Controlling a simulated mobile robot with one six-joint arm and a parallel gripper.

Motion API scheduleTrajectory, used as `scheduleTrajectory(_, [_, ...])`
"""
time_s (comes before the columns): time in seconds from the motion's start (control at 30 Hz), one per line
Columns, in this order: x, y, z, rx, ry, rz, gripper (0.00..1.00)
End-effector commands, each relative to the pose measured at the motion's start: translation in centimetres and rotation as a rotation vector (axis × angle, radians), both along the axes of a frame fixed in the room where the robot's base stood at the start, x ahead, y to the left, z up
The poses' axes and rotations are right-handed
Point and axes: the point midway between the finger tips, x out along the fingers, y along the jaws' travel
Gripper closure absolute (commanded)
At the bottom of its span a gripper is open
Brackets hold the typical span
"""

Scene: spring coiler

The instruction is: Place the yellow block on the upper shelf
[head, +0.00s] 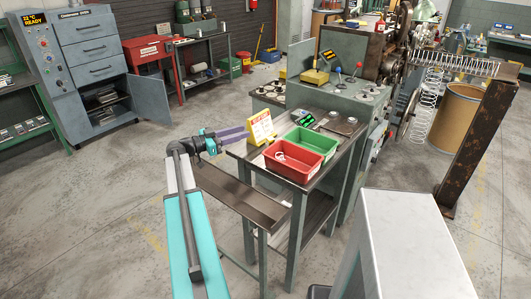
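My gripper (246,134), with two purple fingers, is left of the small work table and points right toward a yellow sign. The fingers look apart, with nothing visible between them. I cannot pick out a plain yellow block with certainty. A yellow box-like piece (315,77) sits on the grey coiler machine, far beyond the gripper. The yellow sign (261,128) with red and black print stands at the left edge of the work table (325,160). Which surface is the upper shelf is unclear; the work table has a top and a lower shelf (319,205).
A red bin (292,160) and a green bin (312,142) sit on the work table. A metal tray (240,195) lies below my gripper. The grey cabinet (88,45) has an open lower door (148,97). A rusty post (478,145) stands right. Floor at left is clear.

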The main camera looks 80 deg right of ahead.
Motion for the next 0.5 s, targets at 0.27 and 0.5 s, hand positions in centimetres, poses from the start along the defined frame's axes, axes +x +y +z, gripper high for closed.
scheduleTrajectory(0.27, [0.1, 0.0, -5.6, 0.000, 0.000, 0.001, 0.67])
scheduleTrajectory(0.5, [0.1, 0.0, -8.4, 0.000, 0.000, 0.001, 0.67])
